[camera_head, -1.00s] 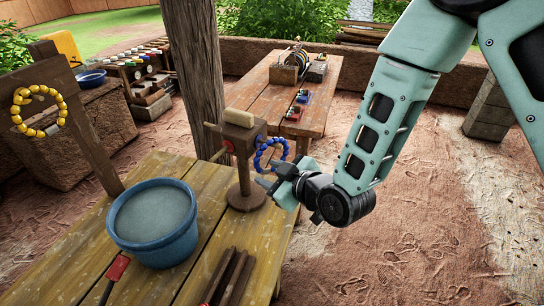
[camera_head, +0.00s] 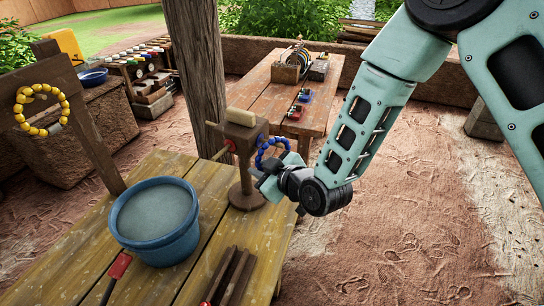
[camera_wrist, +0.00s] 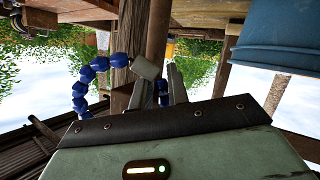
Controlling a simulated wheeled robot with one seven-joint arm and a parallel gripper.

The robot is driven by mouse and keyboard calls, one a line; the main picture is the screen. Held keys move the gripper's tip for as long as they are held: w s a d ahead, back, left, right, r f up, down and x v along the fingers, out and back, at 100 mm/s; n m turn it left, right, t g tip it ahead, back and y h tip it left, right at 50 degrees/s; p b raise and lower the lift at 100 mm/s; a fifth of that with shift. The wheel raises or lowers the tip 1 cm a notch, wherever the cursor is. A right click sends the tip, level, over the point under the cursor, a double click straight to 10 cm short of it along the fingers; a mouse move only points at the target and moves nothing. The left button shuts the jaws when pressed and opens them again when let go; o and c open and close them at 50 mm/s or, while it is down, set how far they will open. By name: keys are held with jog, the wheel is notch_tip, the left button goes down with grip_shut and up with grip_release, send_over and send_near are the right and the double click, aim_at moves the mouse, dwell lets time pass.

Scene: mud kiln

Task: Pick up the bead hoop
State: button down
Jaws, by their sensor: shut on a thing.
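A blue bead hoop (camera_head: 264,146) hangs at the right side of a brown wooden stand (camera_head: 246,165) on the near table. My gripper (camera_head: 268,182) is shut on the lower part of this hoop, beside the stand. In the wrist view the blue beads (camera_wrist: 80,88) arc out to the left of my gripper (camera_wrist: 161,84), and a bead shows between the fingers. The hoop's contact with the stand is partly hidden. A second bead hoop, yellow (camera_head: 66,103), hangs on a wooden post at the left.
A blue bucket (camera_head: 157,252) stands on the near table (camera_head: 70,250), left of the stand. Dark wooden strips (camera_head: 232,280) lie at its front. A thick post (camera_head: 192,75) rises behind. A farther table (camera_head: 262,97) holds small items. Open ground lies to the right.

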jog(key=shift+r+b, duration=0.3)
jog(key=shift+r, duration=0.25)
jog(key=s+d+p, duration=1.1)
jog(key=s+p, duration=0.1)
jog(key=s, duration=0.2)
jog(key=shift+d+r, duration=0.15)
jog(key=shift+d, duration=0.05)
dwell(0.5)
